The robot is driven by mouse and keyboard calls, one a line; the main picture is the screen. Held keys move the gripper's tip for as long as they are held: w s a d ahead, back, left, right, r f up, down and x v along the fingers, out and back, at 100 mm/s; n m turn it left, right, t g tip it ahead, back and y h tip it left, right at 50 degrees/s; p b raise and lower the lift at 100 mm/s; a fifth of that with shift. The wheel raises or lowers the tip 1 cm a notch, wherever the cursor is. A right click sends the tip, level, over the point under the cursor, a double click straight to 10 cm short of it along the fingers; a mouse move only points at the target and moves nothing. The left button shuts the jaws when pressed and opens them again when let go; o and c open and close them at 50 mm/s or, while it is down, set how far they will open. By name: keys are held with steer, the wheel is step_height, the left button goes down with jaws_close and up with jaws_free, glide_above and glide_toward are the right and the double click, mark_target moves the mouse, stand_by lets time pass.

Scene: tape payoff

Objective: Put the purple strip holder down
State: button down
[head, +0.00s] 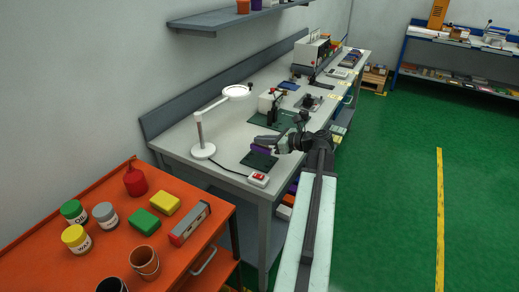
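My gripper (268,143) reaches in from the right over the grey workbench (231,167). The purple strip holder (260,150) shows as a small purple piece at the fingertips, and the fingers look shut on it. It is partly hidden by the gripper.
A white magnifier lamp (203,150) stands left of my gripper. A white box with a red switch (258,180) sits at the bench's front edge. A larger green mat (285,119) with equipment lies behind. An orange cart (110,262) stands at front left.

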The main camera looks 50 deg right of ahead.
mark_target(265, 149)
steer(key=f+b, duration=0.2)
steer(key=a+f+b, duration=0.1)
steer(key=f+b, duration=0.1)
steer(key=shift+w, duration=0.25)
steer(key=shift+r, duration=0.2)
steer(key=shift+f, duration=0.25)
steer(key=c, duration=1.6)
jaws_free()
steer(key=shift+r, duration=0.1)
steer(key=shift+c, duration=0.2)
